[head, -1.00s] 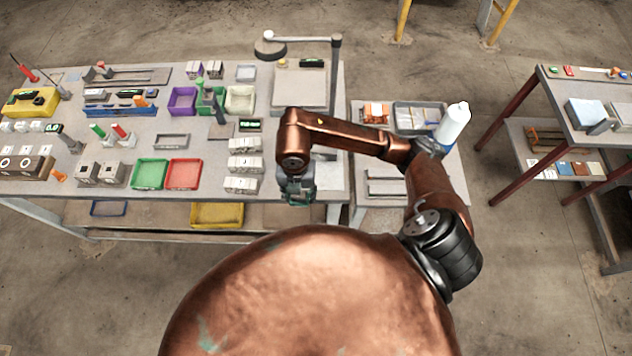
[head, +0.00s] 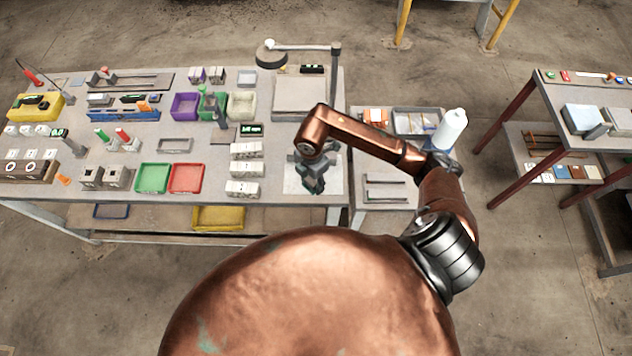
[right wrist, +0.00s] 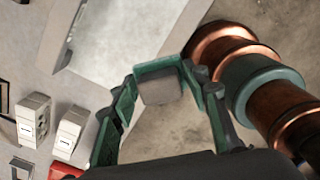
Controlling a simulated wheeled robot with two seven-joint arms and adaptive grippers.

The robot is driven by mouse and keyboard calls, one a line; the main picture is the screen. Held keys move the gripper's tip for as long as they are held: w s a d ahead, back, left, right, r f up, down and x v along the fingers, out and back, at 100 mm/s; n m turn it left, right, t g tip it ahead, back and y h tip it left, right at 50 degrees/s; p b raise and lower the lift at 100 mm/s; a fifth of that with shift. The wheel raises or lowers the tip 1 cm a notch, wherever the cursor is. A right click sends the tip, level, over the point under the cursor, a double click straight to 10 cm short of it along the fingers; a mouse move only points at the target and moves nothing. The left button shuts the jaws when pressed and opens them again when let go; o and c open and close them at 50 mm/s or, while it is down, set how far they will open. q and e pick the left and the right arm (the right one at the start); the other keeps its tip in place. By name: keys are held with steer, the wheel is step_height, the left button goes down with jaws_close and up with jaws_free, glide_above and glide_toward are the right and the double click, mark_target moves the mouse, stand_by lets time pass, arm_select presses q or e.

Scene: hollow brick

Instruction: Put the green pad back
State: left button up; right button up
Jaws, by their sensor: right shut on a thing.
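My right gripper (head: 313,188) is over the right front part of the main table, above a pale, shiny flat area (head: 332,172). In the right wrist view its two green fingers (right wrist: 162,78) are closed around a small piece, which I take to be the green pad (right wrist: 156,70). The piece shows a green upper edge and a grey face. It is held clear of the surface. In the head view the gripper hides it. My left gripper is not in view.
White labelled blocks (head: 245,169) stand left of the gripper. A red tray (head: 187,178) and a green tray (head: 153,178) are further left. A grey plate (head: 300,95) lies behind. A side table on the right holds a white bottle (head: 450,130).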

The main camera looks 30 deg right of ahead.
steer(key=d+f, duration=0.1)
steer(key=w+f, duration=0.1)
steer(key=f, duration=0.1)
steer(key=w+d+f, duration=0.1)
steer(key=shift+d+f, duration=0.2)
steer(key=shift+d, duration=0.15)
step_height(320, 180, down, 3)
steer(key=shift+w+p, duration=0.1)
steer(key=shift+p, duration=0.55)
steer(key=shift+f, duration=0.25)
steer(key=o, duration=1.1)
steer(key=shift+r, duration=0.3)
step_height(320, 180, up, 12)
steer(key=b, duration=0.1)
steer(key=shift+b, duration=0.35)
steer(key=shift+f, duration=0.15)
